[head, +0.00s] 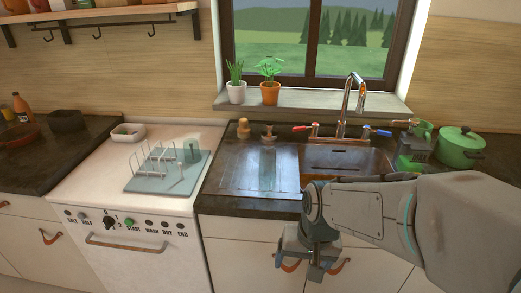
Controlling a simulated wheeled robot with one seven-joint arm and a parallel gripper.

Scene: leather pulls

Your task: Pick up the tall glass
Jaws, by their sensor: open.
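A clear, faintly tinted glass (191,151) stands upright at the back right of a blue-grey drying mat (150,184), beside a white wire rack. It is the only glass I can make out clearly. My gripper (304,266) hangs low in front of the cabinet doors below the sink, fingers down. It is open, with nothing seen between its fingers. It is well to the right of the glass, nearer to me and apart from it.
The wire rack (160,163) stands close left of the glass. A white dish (128,132) is behind the mat. The sink has a tall faucet (354,98); a green pot (460,147) stands far right. The drainboard (262,168) looks mostly clear.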

